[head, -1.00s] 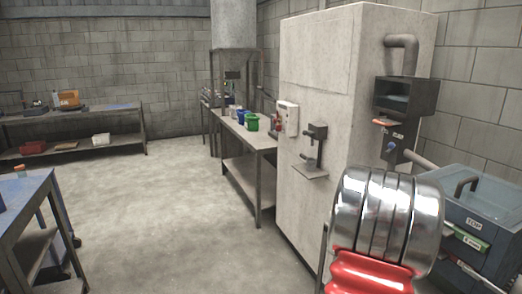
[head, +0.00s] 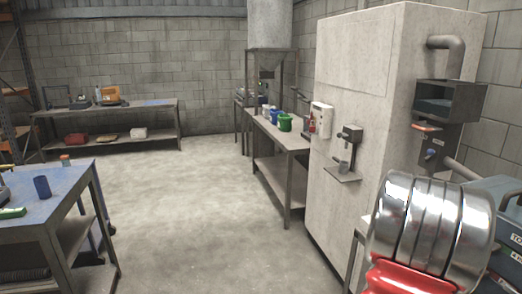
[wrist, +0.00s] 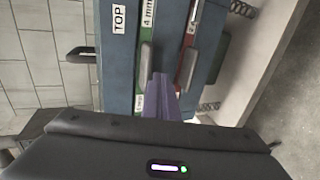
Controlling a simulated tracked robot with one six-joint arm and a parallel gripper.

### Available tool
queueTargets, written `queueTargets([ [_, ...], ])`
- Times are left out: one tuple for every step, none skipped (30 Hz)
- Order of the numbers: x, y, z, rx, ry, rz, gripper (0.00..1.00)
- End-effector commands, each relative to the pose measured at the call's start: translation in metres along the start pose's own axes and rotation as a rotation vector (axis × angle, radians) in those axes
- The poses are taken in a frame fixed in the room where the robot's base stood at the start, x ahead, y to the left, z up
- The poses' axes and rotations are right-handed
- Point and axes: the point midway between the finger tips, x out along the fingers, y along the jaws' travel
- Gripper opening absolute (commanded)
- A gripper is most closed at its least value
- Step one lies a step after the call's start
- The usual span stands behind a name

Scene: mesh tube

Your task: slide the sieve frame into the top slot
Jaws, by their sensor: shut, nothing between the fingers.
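The blue-grey sieve box (wrist: 122,82) is ahead of my gripper in the wrist view, turned on its side, with a "TOP" label. A green sieve front (wrist: 147,45) marked "4 mm", with a grey handle, sits in the slot by that label. A red front (wrist: 190,48) with a grey handle is beside it. My gripper (wrist: 161,76) has its purple fingers together and empty, in front of the box between the two handles; contact cannot be told. In the head view the box (head: 508,222) is at the right edge, partly hidden by my arm.
A blue-topped bench (head: 62,180) at left holds a blue cup (head: 41,187) and a small green item (head: 12,213). A tall pale machine (head: 360,120) stands left of the box. Buckets stand on a bench (head: 275,132) behind. The floor between is clear.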

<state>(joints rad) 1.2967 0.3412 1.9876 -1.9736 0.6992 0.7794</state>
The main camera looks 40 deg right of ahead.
Motion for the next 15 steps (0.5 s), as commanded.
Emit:
queueTargets([
  [-0.004, -0.001, 0.000, 0.000, 0.001, 0.000, 0.00],
  [-0.006, -0.002, 0.000, 0.000, 0.001, 0.000, 0.00],
  [-0.009, -0.003, 0.000, 0.001, 0.001, 0.000, 0.00],
  [-0.011, -0.003, -0.001, 0.001, 0.001, 0.000, 0.00],
  [-0.013, -0.004, -0.001, 0.001, 0.002, 0.000, 0.00],
  [-0.015, -0.005, -0.001, 0.001, 0.002, -0.001, 0.00],
  [-0.017, -0.006, -0.001, 0.000, 0.002, -0.001, 0.00],
  [-0.019, -0.007, -0.001, 0.000, 0.001, -0.001, 0.00],
  [-0.022, -0.008, 0.000, 0.000, 0.001, -0.001, 0.00],
  [-0.024, -0.008, 0.000, 0.001, 0.001, 0.000, 0.00],
  [-0.026, -0.009, 0.000, 0.001, 0.001, 0.000, 0.00],
  [-0.028, -0.010, 0.000, 0.001, 0.001, 0.000, 0.00],
  [-0.030, -0.011, 0.000, 0.000, 0.001, 0.000, 0.00],
  [-0.032, -0.012, -0.001, 0.000, 0.001, 0.000, 0.00],
  [-0.035, -0.013, -0.001, -0.001, 0.002, 0.000, 0.00],
])
